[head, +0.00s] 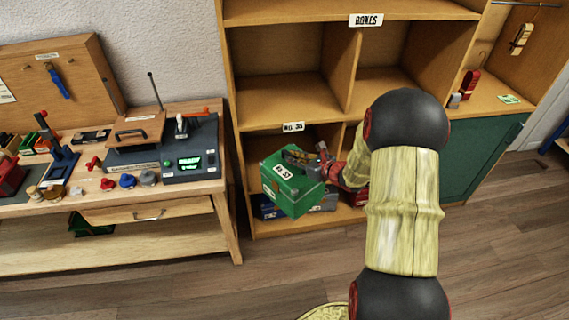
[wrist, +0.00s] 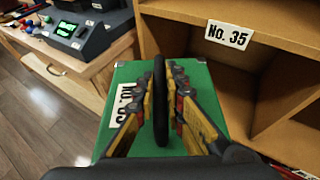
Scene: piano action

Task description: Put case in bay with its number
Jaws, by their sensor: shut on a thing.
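A green case (head: 296,205) hangs tilted in front of the shelf unit. Its white label (head: 283,171) seems to read No. 35, and the label is partly hidden in the wrist view. My gripper (wrist: 163,85) is shut on the case's dark handle (wrist: 159,115), with the green lid (wrist: 130,74) below the fingers. A tag reading No. 35 (head: 293,127) is on the shelf edge above a lower bay; it also shows in the wrist view (wrist: 229,35). The case is in front of that bay, and it hides much of the bay in the head view.
Blue (head: 267,208) and red cases stand low in the unit behind the held case. An upright divider (wrist: 268,98) bounds the bay on the right. A workbench (head: 150,205) with tools stands close on the left.

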